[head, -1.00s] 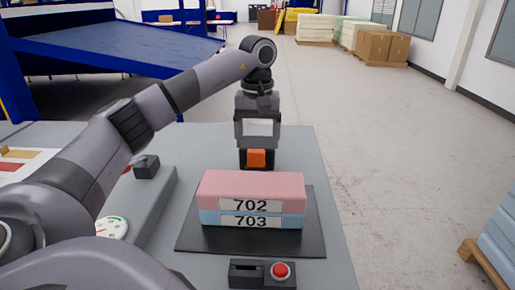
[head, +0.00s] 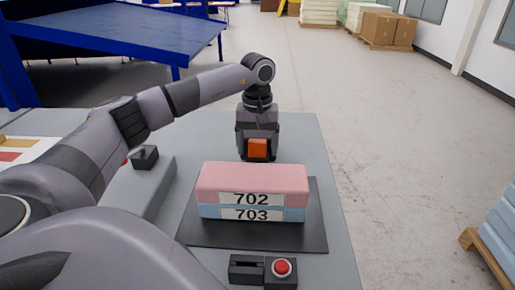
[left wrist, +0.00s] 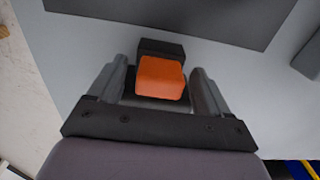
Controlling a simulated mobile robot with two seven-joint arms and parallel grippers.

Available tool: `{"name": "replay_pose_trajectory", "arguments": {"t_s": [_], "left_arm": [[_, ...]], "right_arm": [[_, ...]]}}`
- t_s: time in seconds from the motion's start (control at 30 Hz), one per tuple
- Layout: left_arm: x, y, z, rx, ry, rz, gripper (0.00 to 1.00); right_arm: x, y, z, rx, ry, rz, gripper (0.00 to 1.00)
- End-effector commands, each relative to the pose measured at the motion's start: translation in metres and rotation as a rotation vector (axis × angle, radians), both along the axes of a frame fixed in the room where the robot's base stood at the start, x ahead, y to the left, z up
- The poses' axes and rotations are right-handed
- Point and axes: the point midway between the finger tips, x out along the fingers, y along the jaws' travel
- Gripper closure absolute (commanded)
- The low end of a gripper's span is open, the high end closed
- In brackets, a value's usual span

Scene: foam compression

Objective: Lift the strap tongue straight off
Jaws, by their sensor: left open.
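The orange strap tongue (head: 257,149) stands behind the foam blocks at the back of the table. In the left wrist view the tongue (left wrist: 160,78) sits in or against a black holder (left wrist: 160,47). My left gripper (head: 258,146) points down at it, open. In the left wrist view its fingers (left wrist: 160,82) are on either side of the tongue, with a visible gap at each side. My right gripper is not in view.
A pink foam block (head: 252,178) labelled 702 lies on a blue one (head: 209,212) labelled 703, on a dark plate (head: 310,235). A red button (head: 281,268) is in front. A grey housing (head: 140,190) stands left.

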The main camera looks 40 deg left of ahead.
Motion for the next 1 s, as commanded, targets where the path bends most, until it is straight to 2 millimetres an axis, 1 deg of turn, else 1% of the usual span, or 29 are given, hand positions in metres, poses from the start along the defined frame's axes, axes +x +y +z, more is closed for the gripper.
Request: {"name": "replay_pose_trajectory", "arguments": {"t_s": [0.13,0.17,0.2,0.27,0.3,0.33,0.63,0.77,0.87,0.97,1.0], "left_arm": [[0.0,0.0,0.0,0.0,0.0,0.0,0.21],[0.0,0.0,0.0,0.0,0.0,0.0,0.25],[0.0,0.0,0.0,0.0,0.0,0.0,0.38],[0.0,0.0,0.0,0.0,0.0,0.0,0.57],[0.0,0.0,0.0,0.0,0.0,0.0,0.7],[0.0,0.0,0.0,0.0,0.0,0.0,0.78],[0.0,0.0,0.002,0.0,-0.001,0.0,0.78],[0.001,0.0,0.008,0.0,-0.003,0.0,0.78],[0.001,0.0,0.017,-0.002,-0.004,0.0,0.78],[0.001,-0.001,0.034,-0.002,-0.006,-0.001,0.78],[0.002,-0.001,0.043,-0.002,-0.007,0.0,0.78]], "right_arm": [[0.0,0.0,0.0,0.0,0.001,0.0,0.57],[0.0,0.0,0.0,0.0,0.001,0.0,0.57],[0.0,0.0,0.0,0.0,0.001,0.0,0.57],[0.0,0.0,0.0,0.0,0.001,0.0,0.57],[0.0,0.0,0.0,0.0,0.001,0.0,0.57],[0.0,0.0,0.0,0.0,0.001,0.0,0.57],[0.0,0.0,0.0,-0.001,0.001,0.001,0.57],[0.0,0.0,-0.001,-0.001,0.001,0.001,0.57],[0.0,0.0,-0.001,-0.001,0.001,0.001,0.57],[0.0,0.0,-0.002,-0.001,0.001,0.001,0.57],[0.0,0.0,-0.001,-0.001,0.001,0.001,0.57]]}}
